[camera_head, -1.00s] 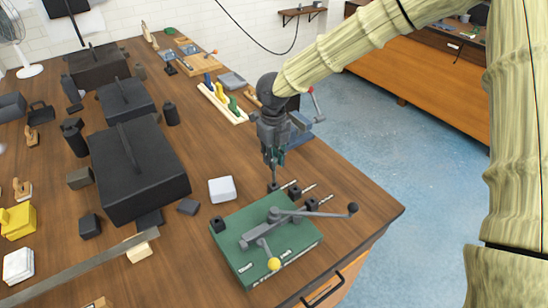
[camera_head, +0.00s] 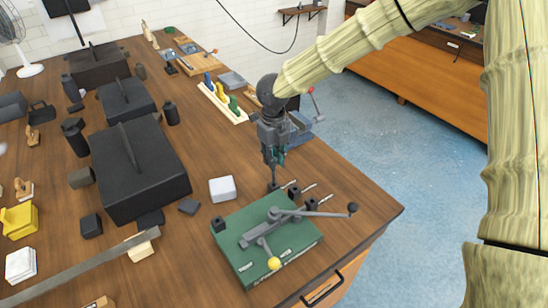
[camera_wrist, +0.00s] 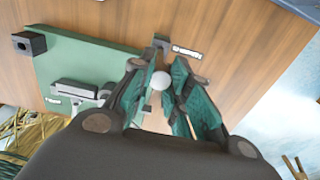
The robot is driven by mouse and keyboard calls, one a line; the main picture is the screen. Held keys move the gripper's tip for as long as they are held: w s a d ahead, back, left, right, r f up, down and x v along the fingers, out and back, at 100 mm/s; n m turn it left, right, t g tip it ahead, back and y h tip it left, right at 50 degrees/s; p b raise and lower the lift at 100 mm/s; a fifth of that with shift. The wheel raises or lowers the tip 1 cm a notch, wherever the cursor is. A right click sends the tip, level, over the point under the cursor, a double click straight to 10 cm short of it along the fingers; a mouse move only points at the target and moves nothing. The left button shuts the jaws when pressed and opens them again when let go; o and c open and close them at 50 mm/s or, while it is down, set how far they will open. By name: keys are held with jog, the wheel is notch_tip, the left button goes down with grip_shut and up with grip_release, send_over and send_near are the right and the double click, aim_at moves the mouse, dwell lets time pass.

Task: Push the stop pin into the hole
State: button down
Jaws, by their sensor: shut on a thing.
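My gripper (camera_head: 273,156) is above the far edge of a green fixture plate (camera_head: 232,250), pointing down. In the wrist view its teal-padded fingers (camera_wrist: 160,88) are closed around a small pale round knob (camera_wrist: 161,80), apparently the head of the stop pin. In the head view a thin dark pin shaft (camera_head: 273,174) hangs roughly upright below the fingertips. Its lower end meets or overlaps a small black block (camera_head: 273,187) at the plate's edge. I cannot tell whether the tip is in a hole; the hole itself is hidden.
The plate carries a grey lever with a black knob (camera_head: 352,208) and a yellow ball (camera_head: 274,263). Another black block (camera_head: 218,224) stands at its left corner. A white box (camera_head: 222,189) and a large black case (camera_head: 140,170) stand to the left. The table's right edge is close.

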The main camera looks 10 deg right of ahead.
aim_at(274, 176)
jog(key=shift+p, duration=0.4)
jog(key=shift+f+b, duration=0.55)
jog(key=shift+f, duration=1.5)
dwell(0.5)
jog(key=c, duration=1.3)
grip_release()
jog(key=shift+r, duration=0.1)
notch_tip(274, 176, up, 12)
jog(key=shift+f, duration=0.1)
